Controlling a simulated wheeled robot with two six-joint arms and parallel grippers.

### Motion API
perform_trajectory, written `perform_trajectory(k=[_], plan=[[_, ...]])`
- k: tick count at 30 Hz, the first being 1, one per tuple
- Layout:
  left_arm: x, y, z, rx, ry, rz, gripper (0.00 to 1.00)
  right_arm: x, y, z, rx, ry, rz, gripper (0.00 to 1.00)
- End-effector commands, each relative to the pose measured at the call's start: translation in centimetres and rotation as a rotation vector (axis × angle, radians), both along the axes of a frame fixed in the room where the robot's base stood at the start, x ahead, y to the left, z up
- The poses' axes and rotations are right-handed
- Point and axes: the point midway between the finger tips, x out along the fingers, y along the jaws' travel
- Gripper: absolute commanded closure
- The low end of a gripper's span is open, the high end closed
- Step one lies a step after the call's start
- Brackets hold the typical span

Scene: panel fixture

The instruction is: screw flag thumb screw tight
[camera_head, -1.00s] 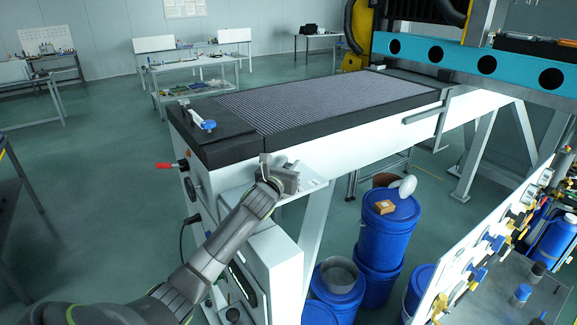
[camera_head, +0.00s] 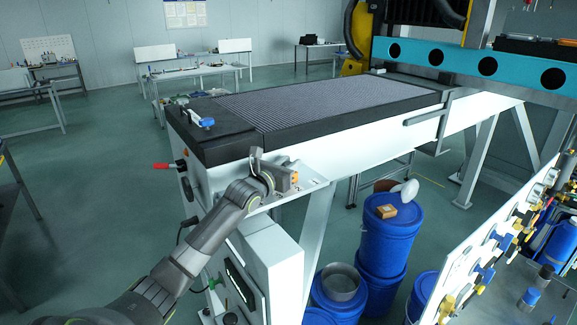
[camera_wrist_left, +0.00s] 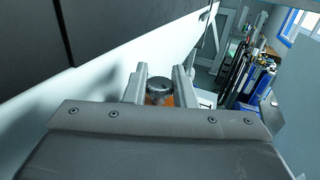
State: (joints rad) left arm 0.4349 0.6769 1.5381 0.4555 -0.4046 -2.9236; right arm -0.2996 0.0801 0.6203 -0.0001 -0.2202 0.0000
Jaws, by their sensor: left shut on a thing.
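My left gripper (camera_head: 288,179) is beside the white side of the machine table, over a small light bracket (camera_head: 318,192). In the left wrist view my gripper (camera_wrist_left: 160,90) has its two grey fingers on either side of a dark round-headed piece, which I take for the flag thumb screw (camera_wrist_left: 159,88). The gripper is shut on it. Some orange shows below the dark head and also beside the gripper in the head view. The screw's shank and the hole are hidden. My right gripper is not in view.
The machine table (camera_head: 285,143) has a black edge and ribbed top just behind my gripper. A red handle (camera_head: 162,166) sticks out left of my arm. Blue drums (camera_head: 392,235) stand below right. A white panel with yellow and blue fittings (camera_head: 495,240) is at far right.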

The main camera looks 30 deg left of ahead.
Motion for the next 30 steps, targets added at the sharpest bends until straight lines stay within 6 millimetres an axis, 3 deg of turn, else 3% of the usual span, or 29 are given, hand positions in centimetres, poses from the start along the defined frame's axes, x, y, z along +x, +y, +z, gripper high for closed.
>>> perform_trajectory(k=[2,3,7,20,30], plan=[[0.0,0.0,-0.2,-0.002,0.004,0.001,0.99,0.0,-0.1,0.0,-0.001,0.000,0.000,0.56],[0.0,0.0,-0.2,-0.002,0.005,0.001,0.71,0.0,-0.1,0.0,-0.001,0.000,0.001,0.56],[0.0,0.0,-0.1,-0.001,0.003,0.001,0.56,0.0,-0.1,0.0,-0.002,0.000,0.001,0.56],[-0.8,0.1,-0.1,0.003,0.000,0.001,0.56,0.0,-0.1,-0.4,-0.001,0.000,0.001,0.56],[-5.8,0.0,-0.4,0.006,0.002,0.000,0.56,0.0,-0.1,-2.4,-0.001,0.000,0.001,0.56]])
